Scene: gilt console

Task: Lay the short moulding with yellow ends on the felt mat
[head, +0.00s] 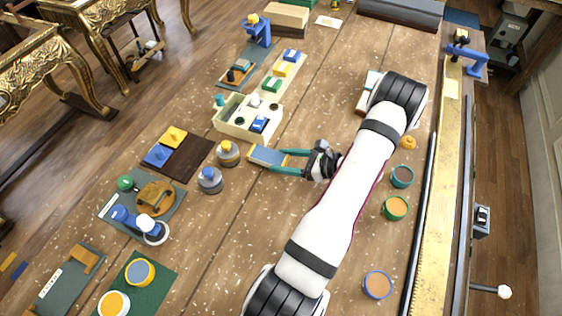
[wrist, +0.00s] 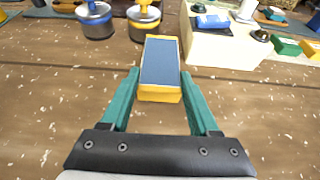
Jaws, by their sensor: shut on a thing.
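My gripper (wrist: 158,88) is shut on a short block-like piece (wrist: 160,65) with a blue-grey top and yellow ends, which fits the short moulding. In the head view this moulding (head: 267,155) points out to the left from the teal fingers of my gripper (head: 287,162), near the table's middle. The height of its underside above the table is hard to tell. Several mats lie to the left: a green one (head: 165,268), a grey one (head: 172,215) and a darker one (head: 72,290). I cannot tell which is the felt mat.
Two jars, one with a yellow collar (head: 228,155) and one grey-blue (head: 210,182), stand left of the moulding. A cream tray (head: 222,125) lies beyond it. A dark board (head: 190,165) carries yellow and blue blocks. Bare tabletop (head: 225,240) lies in front.

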